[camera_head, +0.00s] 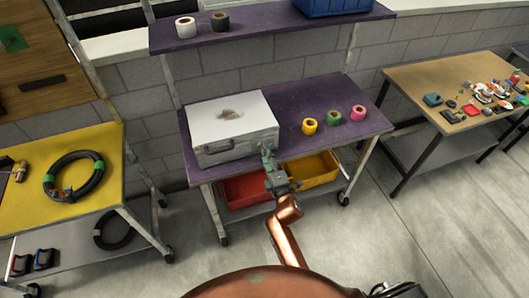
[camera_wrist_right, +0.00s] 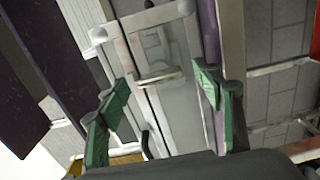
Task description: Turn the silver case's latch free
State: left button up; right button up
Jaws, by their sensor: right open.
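The silver case (camera_head: 232,124) lies closed on the purple workbench (camera_head: 290,97), with a dark brown smudge on its lid and a handle on its front side. My right gripper (camera_head: 268,158) is at the case's front right corner. In the right wrist view its two green-padded fingers (camera_wrist_right: 163,88) are spread wide. A metal latch (camera_wrist_right: 158,77) on the case's narrow side shows between them, with a bar standing out from its plate. The fingers do not appear closed on it; I cannot tell whether they touch the case. My left gripper is not in view.
Red (camera_head: 243,190) and yellow (camera_head: 314,169) bins sit below. An upper shelf (camera_head: 262,22) overhangs the back. A yellow table (camera_head: 105,205) stands left, a cluttered wooden table (camera_head: 425,80) right.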

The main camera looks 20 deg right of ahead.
jog(key=s, duration=1)
jog(key=shift+s+d, duration=0.15)
jog(key=shift+s, duration=0.1)
jog(key=s+d+f+m+g, duration=0.1)
jog(key=s+f+m+g, duration=0.2)
jog(key=f, duration=1.2)
jog(key=s+f+m+g, duration=0.2)
jog(key=s+f+g, duration=0.15)
jog(key=f, duration=1.15)
jog(key=s+d+f+m+g, duration=0.2)
jog(key=s+f, duration=0.6)
jog(key=f, duration=0.1)
jog(key=s+d+f+m+g, duration=0.2)
jog(key=s+f, duration=0.5)
jog(key=f, duration=0.3)
jog(key=s+d+f+m+g, duration=0.2)
jog(key=s+f, duration=0.2)
jog(key=s, duration=0.7)
jog(key=s+d+f+m+g, duration=0.2)
jog(key=s+f, duration=0.3)
jog(key=s, duration=0.6)
jog(key=s+d+f+m+g, duration=0.3)
jog(key=s+d+f, duration=0.1)
jog(key=s, duration=0.7)
jog(key=shift+s+f+m+h, duration=0.3)
jog(key=shift+f+m+h, duration=0.1)
jog(key=shift+f, duration=0.1)
